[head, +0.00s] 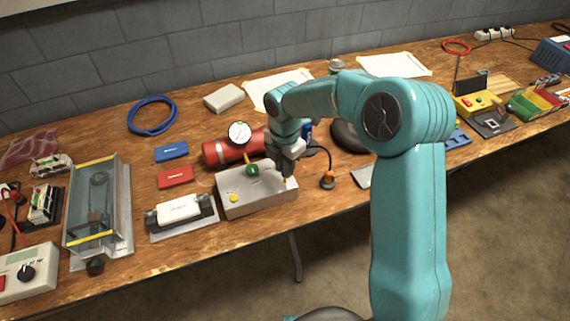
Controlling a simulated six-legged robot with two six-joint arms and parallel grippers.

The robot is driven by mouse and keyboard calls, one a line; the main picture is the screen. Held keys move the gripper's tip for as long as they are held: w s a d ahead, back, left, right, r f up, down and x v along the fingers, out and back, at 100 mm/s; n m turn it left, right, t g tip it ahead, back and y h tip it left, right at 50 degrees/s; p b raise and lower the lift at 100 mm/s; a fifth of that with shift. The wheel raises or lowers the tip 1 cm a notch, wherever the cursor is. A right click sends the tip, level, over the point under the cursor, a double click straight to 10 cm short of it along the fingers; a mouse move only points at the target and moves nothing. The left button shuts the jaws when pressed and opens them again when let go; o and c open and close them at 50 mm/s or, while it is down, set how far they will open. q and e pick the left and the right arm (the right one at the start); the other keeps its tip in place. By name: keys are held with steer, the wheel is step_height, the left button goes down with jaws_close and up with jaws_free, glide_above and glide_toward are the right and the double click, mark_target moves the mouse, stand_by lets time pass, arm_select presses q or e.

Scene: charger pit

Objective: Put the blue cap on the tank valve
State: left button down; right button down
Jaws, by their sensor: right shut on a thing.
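The red tank (222,151) lies on its side on the bench behind a grey box (262,197), with a round white-faced gauge (239,132) above it. My right arm hides the tank's right end, and I cannot make out its valve. A dark blue thing (308,131) shows just behind my right wrist; I cannot tell whether it is the blue cap. My right gripper (287,174) points down over the right end of the grey box. It is shut on a small yellowish part (286,180) at its fingertips. My left gripper is out of view.
The grey box has a green knob (252,170) and a yellow button (234,198). A dark cable with an orange-based plug (327,180) stands right of the gripper. Blue (171,151) and red (175,177) blocks lie left. The bench's front edge is close.

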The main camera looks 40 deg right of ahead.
stand_by(0.5)
steer(key=shift+f+b, duration=0.85)
steer(key=shift+f, duration=0.6)
steer(key=c, duration=1)
jaws_free()
steer(key=shift+o, duration=0.2)
steer(key=shift+r, duration=0.1)
step_height(320, 180, up, 16)
steer(key=p, duration=0.1)
steer(key=shift+s+r, duration=0.1)
